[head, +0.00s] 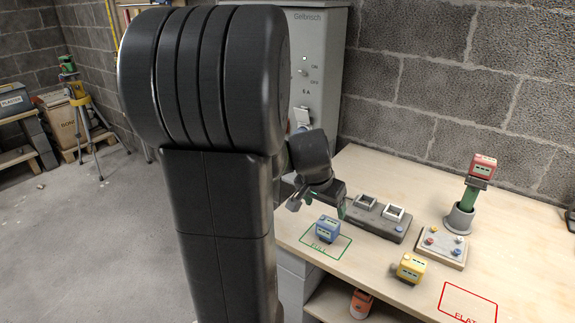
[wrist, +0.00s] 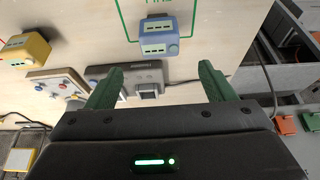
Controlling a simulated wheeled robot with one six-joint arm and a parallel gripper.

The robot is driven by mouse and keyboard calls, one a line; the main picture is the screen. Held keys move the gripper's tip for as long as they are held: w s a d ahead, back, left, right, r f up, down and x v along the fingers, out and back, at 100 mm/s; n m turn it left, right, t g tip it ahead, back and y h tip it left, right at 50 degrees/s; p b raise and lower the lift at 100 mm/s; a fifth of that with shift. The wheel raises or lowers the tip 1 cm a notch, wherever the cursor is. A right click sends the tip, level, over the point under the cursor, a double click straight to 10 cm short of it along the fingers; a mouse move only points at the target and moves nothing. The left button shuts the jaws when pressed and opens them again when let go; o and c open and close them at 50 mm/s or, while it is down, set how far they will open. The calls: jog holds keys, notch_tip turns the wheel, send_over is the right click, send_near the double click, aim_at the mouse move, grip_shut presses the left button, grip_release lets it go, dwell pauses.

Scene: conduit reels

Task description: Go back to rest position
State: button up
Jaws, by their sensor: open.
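My gripper (head: 318,207) is at the left end of the workbench, beside the blue block-shaped device (head: 327,229). In the wrist view, my gripper (wrist: 160,88) has its two green fingers spread apart with nothing between them. The blue device (wrist: 160,38) lies beyond the fingertips there, apart from them. In the head view it sits in the green outlined area (head: 313,252) on the bench. My dark arm covers much of the left middle of the head view.
The workbench (head: 370,165) carries a grey double-socket unit (head: 376,220), a yellow device (head: 409,268), a button board (head: 442,247) and a red device (head: 482,166) on a green post. A red outlined area (head: 468,304) is empty. A grey cabinet (head: 318,60) stands behind. An orange device (head: 361,303) is below.

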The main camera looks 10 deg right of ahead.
aim_at(330, 220)
jog(key=b+x, duration=0.2)
jog(key=x, duration=1)
jog(key=shift+s+f, duration=0.1)
jog(key=shift+f, duration=0.1)
notch_tip(330, 220, up, 2)
jog(key=shift+r+p, duration=0.25)
jog(key=shift+p, duration=0.35)
jog(key=shift+r, duration=0.55)
jog(key=shift+f, duration=0.1)
